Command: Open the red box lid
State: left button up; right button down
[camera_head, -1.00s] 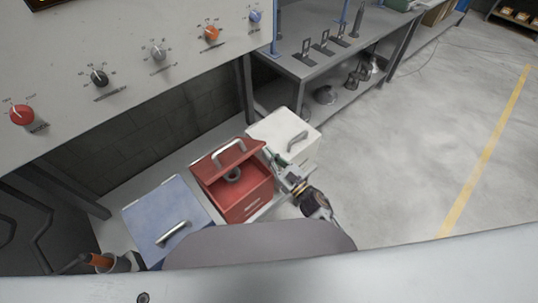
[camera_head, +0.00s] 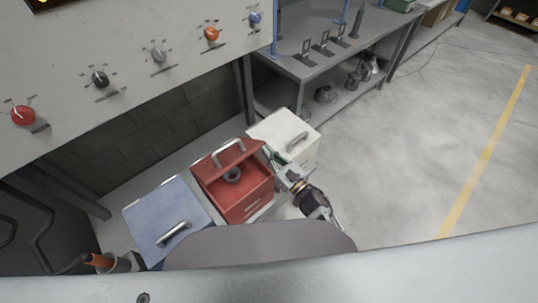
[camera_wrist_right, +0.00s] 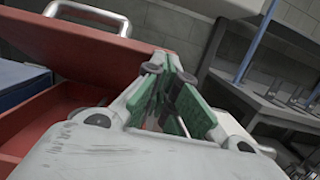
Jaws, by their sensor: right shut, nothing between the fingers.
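The red box (camera_head: 250,203) stands between a blue and a white box. Its lid (camera_head: 213,166) is tilted up at the back, with a silver handle (camera_head: 229,148) on it. The box's inside shows, with a dark ring-shaped thing (camera_head: 232,175) in it. My right gripper (camera_head: 272,156) is at the right edge of the raised lid, shut and empty. In the right wrist view its green-padded fingers (camera_wrist_right: 172,68) are together just right of the lid (camera_wrist_right: 100,50); I cannot tell whether they touch it.
The blue box (camera_head: 160,208) is on the left and the white box (camera_head: 283,130) on the right, both with closed lids. A panel with knobs (camera_head: 130,50) overhangs the boxes. A grey workbench (camera_head: 330,58) stands behind on the right. The floor at right is clear.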

jog(key=w+a+r, duration=0.1)
jog(key=r, duration=0.1)
jog(key=w+r, duration=0.1)
jog(key=r, duration=0.1)
jog(key=w+a+r+p, duration=0.1)
jog(key=r, duration=0.1)
jog(key=shift+w+a, duration=0.25)
jog(key=shift+a, duration=0.05)
jog(key=w+a+r, duration=0.5)
jog(key=w, duration=0.2)
jog(key=shift+r, duration=0.25)
jog(key=shift+a, duration=0.1)
send_over(260, 142)
jog(key=r+v, duration=0.1)
jog(key=v, duration=0.2)
jog(key=shift+f, duration=1.35)
dwell(0.4)
